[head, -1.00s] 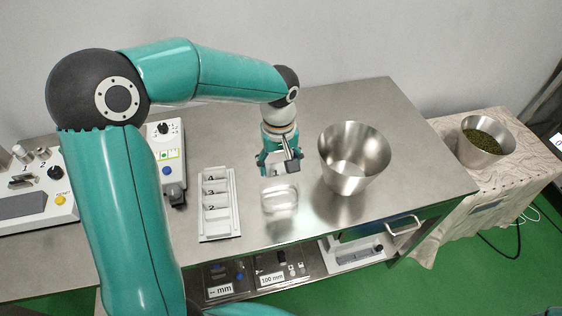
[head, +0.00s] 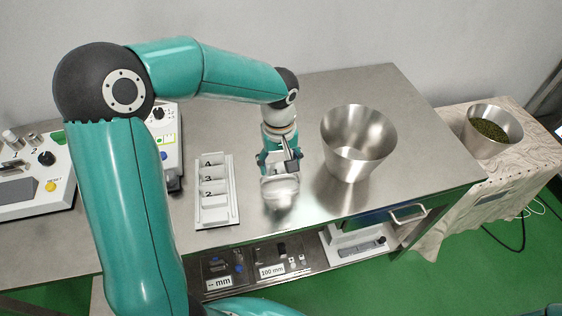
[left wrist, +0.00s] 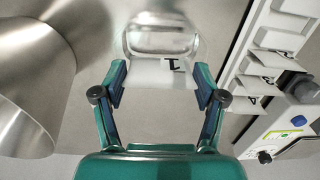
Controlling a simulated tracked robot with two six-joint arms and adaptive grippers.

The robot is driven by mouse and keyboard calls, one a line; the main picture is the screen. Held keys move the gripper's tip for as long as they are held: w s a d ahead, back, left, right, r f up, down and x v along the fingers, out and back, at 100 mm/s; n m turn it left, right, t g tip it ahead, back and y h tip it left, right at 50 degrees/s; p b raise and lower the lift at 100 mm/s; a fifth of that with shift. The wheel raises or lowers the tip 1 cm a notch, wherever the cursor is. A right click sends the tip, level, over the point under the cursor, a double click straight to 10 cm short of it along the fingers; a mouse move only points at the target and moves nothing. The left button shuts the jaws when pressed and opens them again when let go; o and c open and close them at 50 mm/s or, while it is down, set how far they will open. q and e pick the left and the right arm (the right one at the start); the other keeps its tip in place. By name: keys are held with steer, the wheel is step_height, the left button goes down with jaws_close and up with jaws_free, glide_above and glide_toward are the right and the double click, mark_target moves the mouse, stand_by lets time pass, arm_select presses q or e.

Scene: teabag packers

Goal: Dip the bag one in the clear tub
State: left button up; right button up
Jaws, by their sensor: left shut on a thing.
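The clear tub (head: 281,196) stands on the steel table between the slotted rack and the large metal bowl. It also shows at the top of the left wrist view (left wrist: 160,36). My left gripper (head: 279,176) is over the tub's far side. In the left wrist view it (left wrist: 160,92) is shut on bag one (left wrist: 148,74), a flat white piece marked 1. The bag overlaps the tub's near edge in that view; I cannot tell how deep it is or whether it touches the tub. My right gripper is not in view.
A white rack (head: 215,217) with numbered slots stands left of the tub. The large metal bowl (head: 357,150) stands close on the right. Control boxes (head: 166,150) are at the left. A bowl of green leaves (head: 490,130) sits on a side table.

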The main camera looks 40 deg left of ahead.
mark_target(280, 175)
arm_select(q)
steer(key=shift+f+b, duration=1.7)
steer(key=shift+f, duration=0.55)
steer(key=shift+r, duration=0.15)
stand_by(2.7)
steer(key=shift+r+p, duration=2)
steer(key=shift+r, duration=0.65)
